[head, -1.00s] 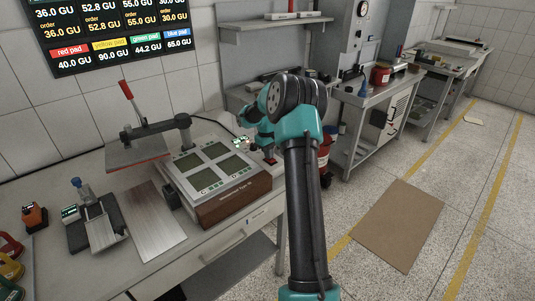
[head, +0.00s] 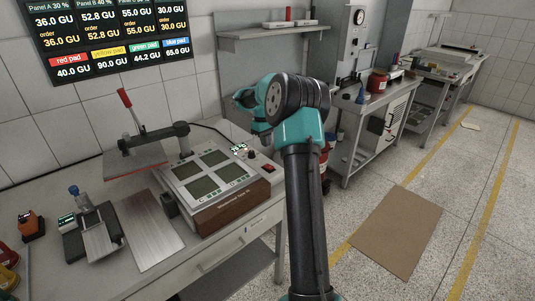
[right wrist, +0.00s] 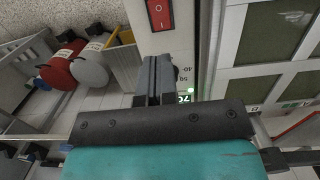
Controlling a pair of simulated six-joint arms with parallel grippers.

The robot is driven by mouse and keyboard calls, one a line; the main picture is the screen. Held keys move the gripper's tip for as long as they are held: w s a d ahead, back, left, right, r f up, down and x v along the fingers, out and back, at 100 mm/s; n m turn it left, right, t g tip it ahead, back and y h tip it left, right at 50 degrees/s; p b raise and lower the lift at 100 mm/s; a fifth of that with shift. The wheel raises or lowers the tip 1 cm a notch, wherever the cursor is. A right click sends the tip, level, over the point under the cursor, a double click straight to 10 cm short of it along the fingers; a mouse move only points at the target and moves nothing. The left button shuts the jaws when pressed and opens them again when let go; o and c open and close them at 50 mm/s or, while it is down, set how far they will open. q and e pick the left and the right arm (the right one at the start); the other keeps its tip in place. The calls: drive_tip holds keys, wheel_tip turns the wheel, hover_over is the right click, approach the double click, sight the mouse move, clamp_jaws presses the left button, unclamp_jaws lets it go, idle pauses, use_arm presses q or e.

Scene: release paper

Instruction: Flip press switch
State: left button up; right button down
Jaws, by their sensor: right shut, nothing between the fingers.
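The red rocker switch (head: 268,168) is on the right side of the press base, beside a small green-lit display (head: 239,148). In the right wrist view the switch (right wrist: 160,14) is at the top edge with its I and O marks; I cannot tell which side is pressed. The press (head: 214,180) has a tilted upper plate with a red-handled lever (head: 130,108). My right gripper (head: 266,138) is above the switch, apart from it. In the right wrist view its fingers (right wrist: 153,78) are together with nothing between them. My left gripper is out of view.
A silver plate (head: 150,230) and a small clamp-like device (head: 93,232) lie left of the press on the table. A shelf (head: 270,30) hangs behind. A second bench (head: 375,105) stands at the back right. A brown mat (head: 395,230) lies on the floor.

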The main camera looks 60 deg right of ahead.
drive_tip(key=shift+w+r, duration=0.15)
drive_tip(key=shift+r, duration=1)
drive_tip(key=shift+w+r, duration=0.1)
drive_tip(key=shift+r, duration=1.05)
drive_tip(key=shift+f, duration=0.1)
